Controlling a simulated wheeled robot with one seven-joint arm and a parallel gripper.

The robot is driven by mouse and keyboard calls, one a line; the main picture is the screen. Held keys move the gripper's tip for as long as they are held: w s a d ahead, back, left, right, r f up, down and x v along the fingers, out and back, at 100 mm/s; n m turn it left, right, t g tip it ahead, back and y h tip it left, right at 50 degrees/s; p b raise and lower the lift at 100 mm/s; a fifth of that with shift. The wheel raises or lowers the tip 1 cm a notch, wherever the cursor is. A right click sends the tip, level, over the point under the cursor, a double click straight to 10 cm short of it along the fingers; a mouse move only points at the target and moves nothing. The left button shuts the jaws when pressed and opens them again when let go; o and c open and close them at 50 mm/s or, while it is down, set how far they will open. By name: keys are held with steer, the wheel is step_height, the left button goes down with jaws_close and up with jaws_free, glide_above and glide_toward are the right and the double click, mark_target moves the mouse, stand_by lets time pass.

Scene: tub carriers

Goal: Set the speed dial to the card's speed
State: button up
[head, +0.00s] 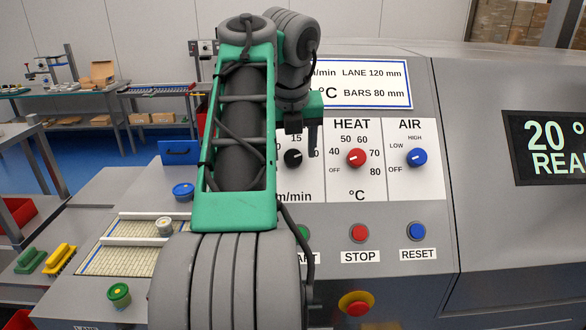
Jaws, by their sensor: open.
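The speed dial is a black knob (292,159) on a white panel marked "m/min". A "15" shows above it; the rest of its scale is largely hidden by my arm, and its pointer direction is too small to tell. My gripper (303,143) is open at the dial, its dark fingers just above and to the right of the knob; I cannot tell whether they touch it. The card (385,101) above has a blue border and reads "m/min", "LANE 120 mm", "°C" and "BARS 80 mm". Its speed and temperature numbers are hidden behind my arm.
Right of the dial are a red HEAT knob (356,158) and a blue AIR knob (416,158). Below are the STOP button (360,233), RESET button (417,232) and a red emergency knob (355,303). A display (550,147) stands right. A mesh conveyor (125,255) lies left.

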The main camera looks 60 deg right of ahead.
steer(key=shift+b+x, duration=0.4)
steer(key=shift+x, duration=0.65)
jaws_close()
